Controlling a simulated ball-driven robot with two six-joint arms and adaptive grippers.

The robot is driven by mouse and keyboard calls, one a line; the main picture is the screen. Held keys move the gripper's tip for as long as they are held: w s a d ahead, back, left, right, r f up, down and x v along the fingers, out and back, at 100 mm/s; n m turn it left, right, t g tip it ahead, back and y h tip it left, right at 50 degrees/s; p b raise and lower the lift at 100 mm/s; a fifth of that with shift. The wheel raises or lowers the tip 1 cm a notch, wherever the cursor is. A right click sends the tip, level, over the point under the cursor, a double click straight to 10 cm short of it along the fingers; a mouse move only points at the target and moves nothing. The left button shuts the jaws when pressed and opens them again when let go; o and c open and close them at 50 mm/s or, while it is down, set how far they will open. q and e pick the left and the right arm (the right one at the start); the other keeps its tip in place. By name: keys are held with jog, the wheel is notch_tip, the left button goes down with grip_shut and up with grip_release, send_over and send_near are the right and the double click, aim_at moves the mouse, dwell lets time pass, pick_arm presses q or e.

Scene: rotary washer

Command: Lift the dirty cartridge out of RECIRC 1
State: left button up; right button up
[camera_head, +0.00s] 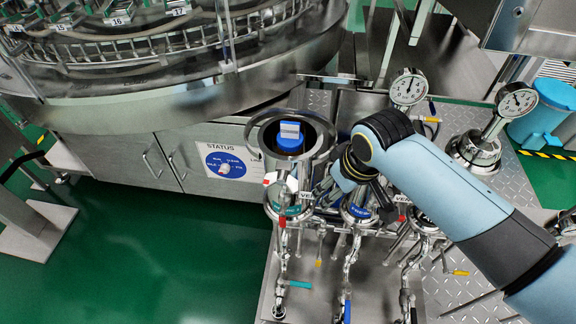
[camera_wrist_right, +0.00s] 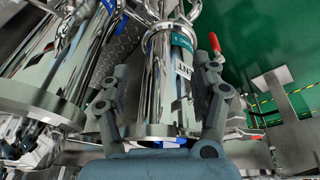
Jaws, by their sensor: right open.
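A steel filter housing (camera_head: 268,160) stands open at the centre of the head view. The cartridge (camera_head: 290,142) inside it shows only its blue top with a pale grip; its body is hidden. The teal label below the housing is too small to read surely. My right gripper (camera_head: 322,192) is beside the housing, low on its right, partly hidden by my wrist. In the right wrist view my right gripper (camera_wrist_right: 163,72) is open, with a shiny steel cylinder (camera_wrist_right: 160,95) seen between its fingers; I cannot tell whether they touch it. My left gripper is not in view.
Two more filter positions with pipes and valves stand to the right, one with a blue label (camera_head: 358,211). Pressure gauges (camera_head: 409,89) rise behind. The big rotary washer (camera_head: 200,105) fills the upper left. A status dial panel (camera_head: 222,163) is left of the housing. Green floor (camera_head: 170,250) lies open.

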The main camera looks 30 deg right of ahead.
jog(key=shift+t, duration=0.4)
jog(key=w+r, duration=0.1)
jog(key=r, duration=0.1)
jog(key=w+r, duration=0.2)
jog(key=r, duration=0.1)
jog(key=w+a+r, duration=0.1)
jog(key=w+r, duration=0.1)
jog(key=shift+r, duration=0.3)
send_near(292, 138)
jog(key=f, duration=0.2)
jog(key=shift+n+y, duration=0.4)
jog(key=x, duration=0.1)
jog(key=b+x, duration=0.1)
jog(key=x, duration=0.1)
jog(key=b+x, duration=0.1)
jog(key=shift+w+d+f, duration=0.2)
jog(key=shift+w+d, duration=0.15)
jog(key=shift+w, duration=0.2)
jog(key=shift+b+x, duration=1)
jog(key=shift+x, duration=1.75)
jog(key=shift+s, duration=0.1)
jog(key=shift+c, duration=0.5)
jog(key=c, duration=1.1)
grip_shut()
